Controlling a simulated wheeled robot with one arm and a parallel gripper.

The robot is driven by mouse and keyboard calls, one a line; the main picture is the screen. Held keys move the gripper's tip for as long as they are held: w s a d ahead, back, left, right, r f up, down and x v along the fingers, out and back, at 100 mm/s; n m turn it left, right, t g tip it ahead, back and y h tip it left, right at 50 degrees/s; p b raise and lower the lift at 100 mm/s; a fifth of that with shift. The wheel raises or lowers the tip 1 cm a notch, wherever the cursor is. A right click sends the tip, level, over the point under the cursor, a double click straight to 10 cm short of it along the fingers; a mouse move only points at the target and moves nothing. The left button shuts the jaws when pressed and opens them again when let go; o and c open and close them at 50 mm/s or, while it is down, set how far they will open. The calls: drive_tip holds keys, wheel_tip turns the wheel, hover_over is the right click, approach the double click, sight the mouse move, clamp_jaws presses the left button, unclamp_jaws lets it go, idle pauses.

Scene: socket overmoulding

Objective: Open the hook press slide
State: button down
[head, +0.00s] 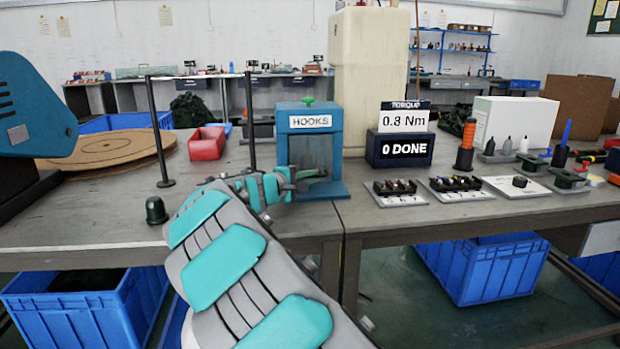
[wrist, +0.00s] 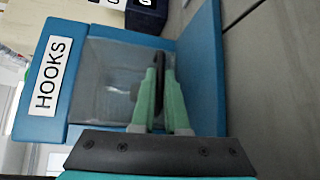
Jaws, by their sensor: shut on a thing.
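The hook press (head: 310,122) is a blue box with a white HOOKS label and a green knob on top, standing upright on the bench. In the wrist view the hook press (wrist: 97,25) appears turned on its side, with a grey, glassy front recess. My gripper (head: 308,180) is low at the front of the press. In the wrist view my gripper (wrist: 160,72) has its green fingers shut on a narrow dark piece, which looks like the grip of the slide (wrist: 159,58). The fingers partly hide it. I cannot tell how far the slide stands open.
The torque display (head: 403,148) stands right of the press, with two small parts trays (head: 399,201) before it. A dark green cup-shaped piece (head: 156,210) and a red bin (head: 207,144) are to the left. A thin black post (head: 251,120) rises behind my arm.

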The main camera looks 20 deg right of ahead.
drive_tip(key=s+a+b, duration=0.1)
drive_tip(key=s, duration=0.3)
drive_tip(key=s+a+b, duration=0.1)
drive_tip(key=s, duration=0.2)
drive_tip(key=s+a+b, duration=0.1)
drive_tip(key=s+b, duration=0.1)
drive_tip(key=s, duration=0.2)
drive_tip(key=shift+s+a, duration=0.2)
drive_tip(key=shift+s, duration=0.15)
drive_tip(key=c, duration=0.9)
unclamp_jaws()
drive_tip(key=shift+c, duration=0.2)
drive_tip(key=shift+v, duration=3.9)
